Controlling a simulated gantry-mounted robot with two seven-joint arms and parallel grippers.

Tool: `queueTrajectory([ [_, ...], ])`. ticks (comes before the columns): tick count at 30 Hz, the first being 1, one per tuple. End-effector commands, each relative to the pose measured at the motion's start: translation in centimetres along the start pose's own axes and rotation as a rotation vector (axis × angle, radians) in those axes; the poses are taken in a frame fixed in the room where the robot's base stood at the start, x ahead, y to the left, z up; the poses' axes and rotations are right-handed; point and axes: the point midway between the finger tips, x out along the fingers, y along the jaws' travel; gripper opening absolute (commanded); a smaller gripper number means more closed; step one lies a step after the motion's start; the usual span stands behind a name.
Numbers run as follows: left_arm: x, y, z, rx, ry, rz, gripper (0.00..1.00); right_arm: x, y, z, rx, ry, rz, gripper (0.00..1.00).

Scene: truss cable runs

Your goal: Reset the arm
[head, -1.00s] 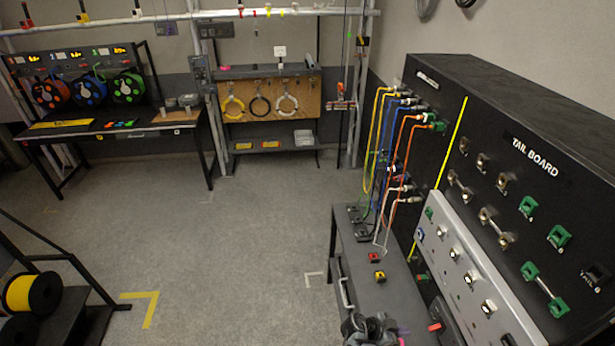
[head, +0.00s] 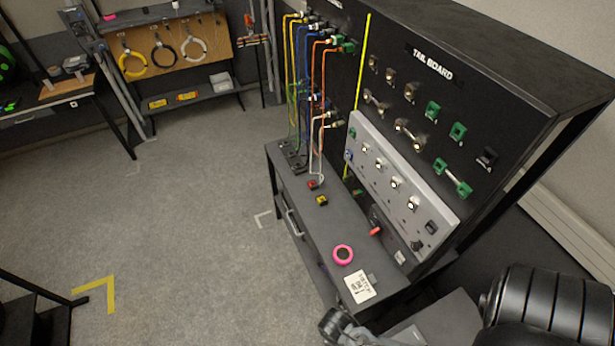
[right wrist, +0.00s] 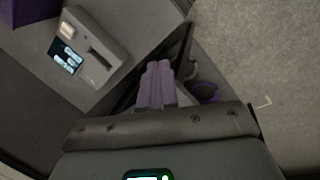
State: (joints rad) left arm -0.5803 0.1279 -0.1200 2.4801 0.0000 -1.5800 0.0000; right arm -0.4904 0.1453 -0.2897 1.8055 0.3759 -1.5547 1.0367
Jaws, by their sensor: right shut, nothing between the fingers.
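My right gripper shows in the right wrist view (right wrist: 158,68), with its two pale purple-grey fingers together and nothing between them. It hangs over a dark frame edge with grey floor to the right. In the head view part of my right arm shows at the bottom right as a black ribbed sleeve, and a dark rounded part shows at the bottom centre; the fingertips cannot be made out there. My left gripper is in neither view. The tail board (head: 432,62) stands beside the right arm, with green and metal fittings and a grey switch panel (head: 400,180).
A narrow bench (head: 280,185) below the board holds a pink ring (head: 343,254), a white label card (head: 360,286), and red and yellow blocks. Coloured cables (head: 322,75) hang from the board's left end. Open floor (head: 190,220) lies left. The right wrist view shows a device with a screen (right wrist: 88,48).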

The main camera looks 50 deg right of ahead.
Motion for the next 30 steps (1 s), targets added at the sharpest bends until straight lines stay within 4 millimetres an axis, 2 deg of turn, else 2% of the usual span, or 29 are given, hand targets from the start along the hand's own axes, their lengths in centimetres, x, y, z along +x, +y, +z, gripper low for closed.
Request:
queueTrajectory([
  [1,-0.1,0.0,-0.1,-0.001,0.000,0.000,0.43,-3.0,-0.5,-0.2,-0.085,0.007,-0.072,0.00],
  [5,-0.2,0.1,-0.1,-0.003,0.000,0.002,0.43,-11.1,-1.7,-1.9,-0.359,0.099,-0.244,0.00],
  [6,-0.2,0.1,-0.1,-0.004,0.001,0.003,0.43,-13.7,-2.0,-2.5,-0.451,0.146,-0.291,0.00],
  [9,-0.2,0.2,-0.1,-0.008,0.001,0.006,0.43,-19.8,-2.7,-3.6,-0.671,0.283,-0.378,0.00],
  [12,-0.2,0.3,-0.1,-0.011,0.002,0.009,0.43,-23.9,-2.8,-3.7,-0.900,0.408,-0.409,0.00],
  [14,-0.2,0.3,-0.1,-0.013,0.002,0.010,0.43,-24.7,-2.9,-3.5,-1.010,0.447,-0.400,0.00],
  [18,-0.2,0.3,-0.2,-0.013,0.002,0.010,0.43,-24.6,-2.9,-3.3,-1.160,0.479,-0.367,0.00],
  [30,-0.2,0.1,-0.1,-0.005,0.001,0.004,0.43,-24.5,-2.9,-3.3,-1.216,0.491,-0.355,0.00],
])
